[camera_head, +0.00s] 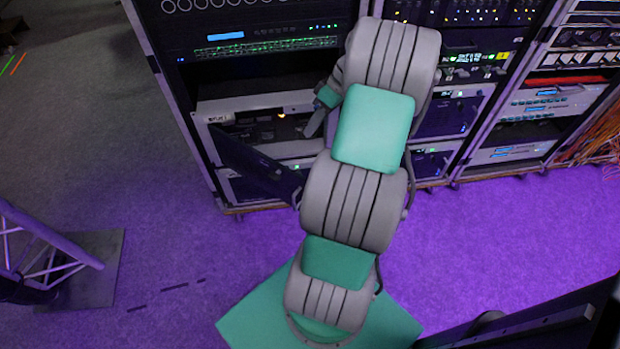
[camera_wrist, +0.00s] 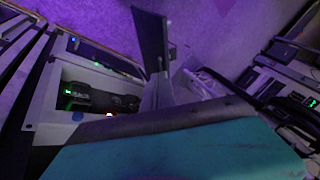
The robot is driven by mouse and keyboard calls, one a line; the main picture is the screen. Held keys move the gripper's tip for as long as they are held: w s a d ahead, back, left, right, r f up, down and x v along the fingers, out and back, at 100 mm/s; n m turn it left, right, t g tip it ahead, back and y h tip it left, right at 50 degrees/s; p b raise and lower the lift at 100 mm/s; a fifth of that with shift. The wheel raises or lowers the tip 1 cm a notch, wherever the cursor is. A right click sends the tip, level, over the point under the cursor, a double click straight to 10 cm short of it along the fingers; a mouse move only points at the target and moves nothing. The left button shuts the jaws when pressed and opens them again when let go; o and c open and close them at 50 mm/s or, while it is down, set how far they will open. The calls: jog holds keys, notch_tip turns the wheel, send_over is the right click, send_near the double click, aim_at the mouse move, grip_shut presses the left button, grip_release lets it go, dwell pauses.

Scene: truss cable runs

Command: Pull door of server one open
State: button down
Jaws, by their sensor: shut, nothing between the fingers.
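The server door (camera_head: 256,163) is a dark panel, swung well out from a white-framed server bay (camera_head: 202,120) low in the left rack. In the wrist view the door (camera_wrist: 151,38) stands out past my fingertips. My gripper (camera_head: 314,123) is partly hidden by my arm in the head view. It is at the right side of the open bay, inside the door's swing. In the wrist view my gripper (camera_wrist: 160,90) is shut and empty, close to the door; I cannot tell whether they touch. Dark units with green lights (camera_wrist: 80,97) show inside the bay.
More rack servers (camera_head: 520,140) stand to the right, with orange cables (camera_head: 600,135) at the far right. A truss piece (camera_head: 40,250) on a dark plate stands at the left.

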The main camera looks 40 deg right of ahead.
jog(key=s+d+f+y, duration=0.1)
jog(key=s+d+f, duration=0.4)
jog(key=w+a+f+b, duration=0.1)
jog(key=a+f+b, duration=0.3)
jog(key=a+f, duration=0.3)
jog(key=shift+a+f+n+t, duration=0.2)
jog(key=shift+a+n+t, duration=0.2)
jog(key=shift+a, duration=0.6)
jog(key=shift+w+a, duration=0.1)
jog(key=shift+a, duration=0.05)
